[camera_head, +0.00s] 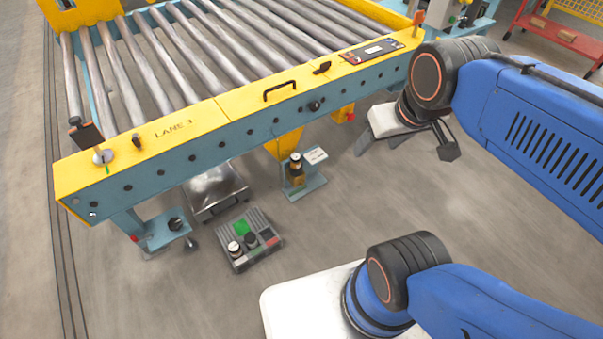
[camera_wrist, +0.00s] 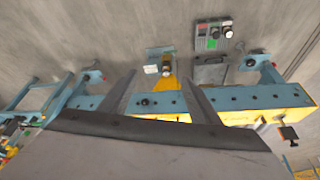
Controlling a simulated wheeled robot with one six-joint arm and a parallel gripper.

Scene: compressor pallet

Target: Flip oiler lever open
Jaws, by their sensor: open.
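A small amber-bodied unit with a dark base and pale cap (camera_head: 296,168), likely the oiler, stands on a blue-grey bracket (camera_head: 306,186) below the conveyor's front rail. A white label plate (camera_head: 316,155) is beside it. Its lever is too small to make out. The unit also shows in the wrist view (camera_wrist: 166,67), small and far beyond my fingers. My gripper (camera_head: 378,146) is open and empty, to the right of the unit and well apart from it. In the wrist view my two fingers (camera_wrist: 160,84) are spread.
The roller conveyor's yellow rail (camera_head: 230,105) has a handle (camera_head: 280,90) and a control panel (camera_head: 371,50). A grey tray with knobs and a green patch (camera_head: 249,240) and a metal box (camera_head: 217,190) are on the floor, left of the bracket.

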